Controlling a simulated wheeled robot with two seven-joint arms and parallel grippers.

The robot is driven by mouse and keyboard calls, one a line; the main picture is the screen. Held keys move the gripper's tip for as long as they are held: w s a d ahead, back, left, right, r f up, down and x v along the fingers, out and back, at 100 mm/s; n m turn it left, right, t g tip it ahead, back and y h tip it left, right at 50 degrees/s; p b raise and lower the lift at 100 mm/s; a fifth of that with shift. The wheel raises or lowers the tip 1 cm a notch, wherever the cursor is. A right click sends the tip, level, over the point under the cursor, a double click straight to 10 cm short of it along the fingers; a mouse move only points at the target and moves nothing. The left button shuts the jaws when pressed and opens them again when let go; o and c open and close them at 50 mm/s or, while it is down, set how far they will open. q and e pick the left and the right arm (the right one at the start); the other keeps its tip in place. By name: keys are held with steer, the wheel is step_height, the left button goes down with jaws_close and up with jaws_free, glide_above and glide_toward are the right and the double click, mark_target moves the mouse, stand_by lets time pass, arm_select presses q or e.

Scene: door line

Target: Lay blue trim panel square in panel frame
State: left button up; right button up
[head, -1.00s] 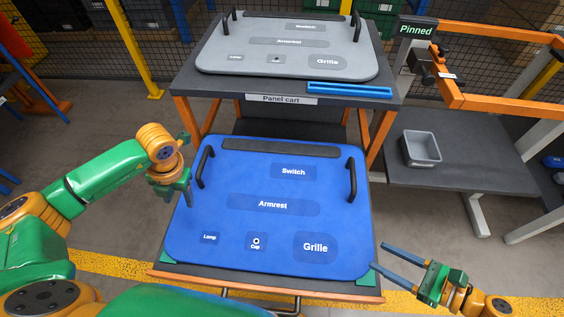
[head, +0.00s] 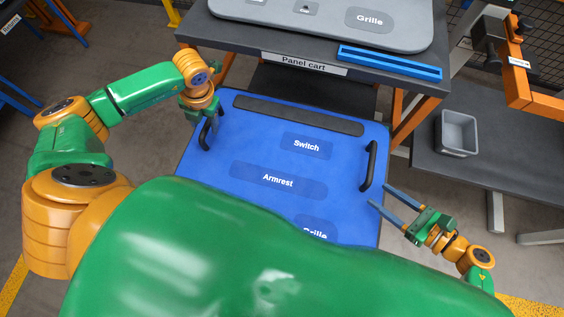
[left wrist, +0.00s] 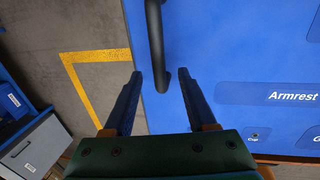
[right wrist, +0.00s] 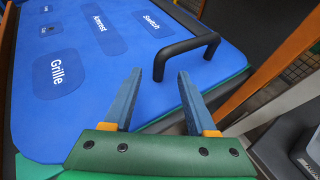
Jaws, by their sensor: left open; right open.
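The orange panel frame (head: 540,100) is partly visible at the right.
A grey panel (head: 300,25) and a blue slotted bar (head: 390,62) rest on the cart's upper shelf, above the "Panel cart" label. A grey bin (head: 458,133) stands on a dark table at right, below the frame.

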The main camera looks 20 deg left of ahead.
mark_target(205, 128)
arm_select(q)
steer(key=shift+s+a+f, duration=0.1)
steer(key=shift+a+f, duration=0.1)
steer(key=shift+f, duration=0.65)
steer(key=shift+a+f, duration=0.15)
steer(key=shift+f, duration=0.7)
arm_select(e)
steer(key=shift+x, duration=1.75)
arm_select(q)
steer(key=shift+c, duration=0.3)
arm_select(e)
steer(key=shift+c, duration=0.3)
arm_select(q)
jaws_close()
arm_select(e)
jaws_close()
arm_select(q)
steer(key=shift+r, duration=0.1)
arm_select(e)
steer(key=shift+r, duration=0.15)
